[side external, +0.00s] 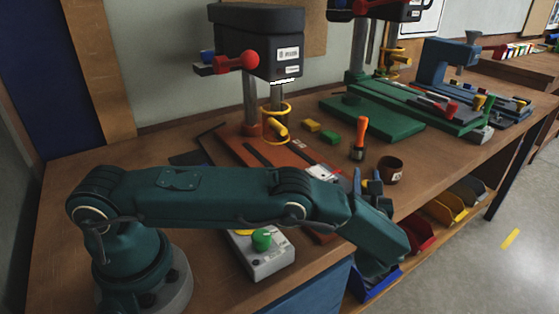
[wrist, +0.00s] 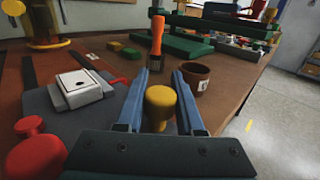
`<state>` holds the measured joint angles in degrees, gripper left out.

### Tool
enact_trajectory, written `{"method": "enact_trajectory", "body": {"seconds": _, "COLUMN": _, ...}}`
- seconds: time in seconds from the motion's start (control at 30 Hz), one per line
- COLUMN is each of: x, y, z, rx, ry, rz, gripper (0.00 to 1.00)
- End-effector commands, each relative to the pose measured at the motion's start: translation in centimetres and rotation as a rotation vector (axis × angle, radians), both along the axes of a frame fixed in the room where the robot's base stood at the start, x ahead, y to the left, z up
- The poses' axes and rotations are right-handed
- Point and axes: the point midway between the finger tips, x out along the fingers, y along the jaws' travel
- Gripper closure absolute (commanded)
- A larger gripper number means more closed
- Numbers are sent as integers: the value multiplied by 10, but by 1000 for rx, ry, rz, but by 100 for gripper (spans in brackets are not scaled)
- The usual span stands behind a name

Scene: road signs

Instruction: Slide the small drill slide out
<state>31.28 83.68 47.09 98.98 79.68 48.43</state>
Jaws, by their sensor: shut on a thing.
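My gripper (wrist: 160,90) has its blue fingers on either side of a yellow round knob (wrist: 160,108) and is shut on it. In the side view my gripper (side external: 370,182) is at the front of the drill's orange-red base (side external: 270,153), and the knob is hidden. A grey plate (wrist: 42,101), perhaps the small drill slide, lies on that base with a white block (wrist: 80,88) on it. The white block also shows in the side view (side external: 320,172). I cannot see how the knob joins the plate.
Red knobs (wrist: 36,155) are at lower left in the wrist view. An orange-handled tool (side external: 360,138) and a brown cup (side external: 390,170) stand near my gripper. A grey box with a green button (side external: 262,239) sits beside my arm. Coloured bins (side external: 418,232) are below the bench edge.

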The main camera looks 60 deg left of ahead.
Motion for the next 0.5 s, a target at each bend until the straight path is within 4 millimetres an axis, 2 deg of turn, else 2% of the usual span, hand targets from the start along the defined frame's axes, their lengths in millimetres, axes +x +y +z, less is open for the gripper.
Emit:
{"method": "enact_trajectory", "body": {"seconds": 0.43, "x": 0, "y": -6, "z": 1, "rx": 0, "ry": -1, "rz": -6, "gripper": 100}}
{"method": "enact_trajectory", "body": {"seconds": 0.47, "x": 0, "y": -6, "z": 1, "rx": 0, "ry": -1, "rz": -6, "gripper": 56}}
{"method": "enact_trajectory", "body": {"seconds": 0.5, "x": 0, "y": -6, "z": 1, "rx": 0, "ry": -1, "rz": -6, "gripper": 41}}
